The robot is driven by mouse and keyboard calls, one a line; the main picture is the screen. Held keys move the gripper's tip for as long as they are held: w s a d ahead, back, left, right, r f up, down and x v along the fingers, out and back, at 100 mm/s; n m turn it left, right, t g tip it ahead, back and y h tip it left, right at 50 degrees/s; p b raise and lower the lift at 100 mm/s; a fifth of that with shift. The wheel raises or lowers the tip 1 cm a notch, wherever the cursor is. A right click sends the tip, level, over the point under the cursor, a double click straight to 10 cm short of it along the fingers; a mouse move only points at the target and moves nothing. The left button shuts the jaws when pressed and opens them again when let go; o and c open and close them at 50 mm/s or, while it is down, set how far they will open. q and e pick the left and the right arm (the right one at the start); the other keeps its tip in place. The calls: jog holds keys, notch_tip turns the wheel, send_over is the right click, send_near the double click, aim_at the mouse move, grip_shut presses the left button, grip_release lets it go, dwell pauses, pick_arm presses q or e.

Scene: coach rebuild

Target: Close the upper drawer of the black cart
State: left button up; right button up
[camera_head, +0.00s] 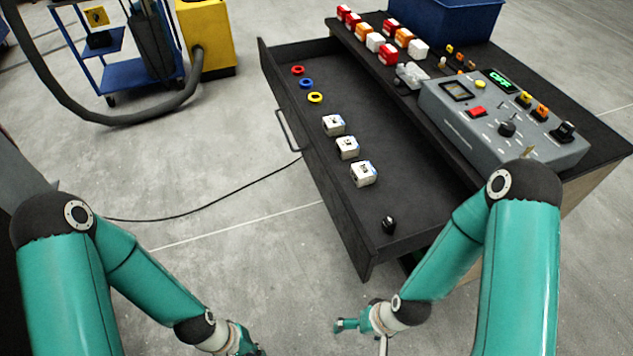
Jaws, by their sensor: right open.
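The black cart (598,140) stands at the right with its upper drawer (345,95) pulled far out to the left. The drawer's handle (288,130) is on its left-facing front. Inside the drawer lie red, blue and yellow rings, several white boxes (347,148) and a small black knob-like object (388,225). My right gripper (342,325) is open and empty, low over the floor, below the drawer's near corner and apart from it. My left gripper (250,350) is at the bottom edge, partly cut off, and its fingers do not show clearly.
A grey control box (460,120), red, orange and white blocks (388,54) and a blue bin (450,18) are on the cart top. A blue trolley (120,75) and yellow machine (208,40) stand back left. A black cable crosses the open floor (230,235).

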pick_arm(q)
jog(key=n, duration=0.1)
jog(key=n+g, duration=0.1)
jog(key=n, duration=0.1)
jog(key=d+r+n+g+h, duration=0.1)
jog(key=shift+s+n, duration=0.35)
jog(key=shift+n, duration=0.05)
grip_shut()
jog(key=w+d+r+n+t+h+b, duration=0.15)
jog(key=w+d+n+h+b, duration=0.25)
jog(key=w+n+b, duration=0.4)
jog(key=w+d+r+n+t+h+b, duration=0.1)
jog(key=w+d+r+n+h+b, duration=0.2)
jog(key=w+b, duration=0.5)
jog(key=w+r+n+t+h+b, duration=0.2)
jog(key=w+r+t+h+b, duration=0.25)
jog(key=w+b, duration=0.4)
jog(key=m+b, duration=0.1)
jog(key=b, duration=1.3)
send_near(335, 211)
jog(key=shift+t+h, duration=0.4)
jog(key=shift+h, duration=0.05)
jog(key=x, duration=0.4)
jog(key=f+x, duration=0.1)
jog(key=x, duration=0.1)
jog(key=shift+s+d, duration=0.25)
jog(key=shift+d, duration=0.05)
jog(key=shift+w+d+r, duration=0.1)
jog(key=shift+d, duration=0.25)
